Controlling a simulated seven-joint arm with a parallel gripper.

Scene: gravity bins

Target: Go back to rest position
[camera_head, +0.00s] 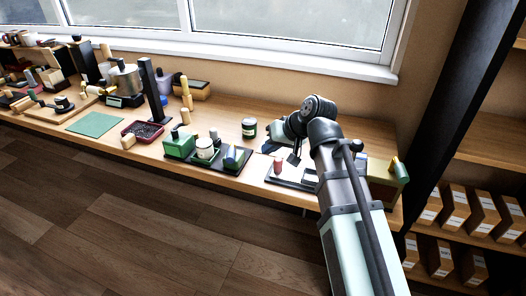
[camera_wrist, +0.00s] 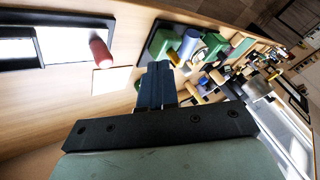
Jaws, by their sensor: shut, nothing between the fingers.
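My gripper (camera_head: 294,158) hangs above the right part of the wooden bench, at the end of my bent arm. In the wrist view its dark fingers (camera_wrist: 157,86) are together, with nothing held between them. The red piece also shows in the head view (camera_head: 278,167), just left of the gripper.
A black tray (camera_head: 232,168) with green and white containers lies left of the gripper. A dark jar (camera_head: 249,128) stands behind it. A black post (camera_head: 153,90) rises farther left. A shelf of boxes (camera_head: 482,212) is at the right. The bench's front edge is close.

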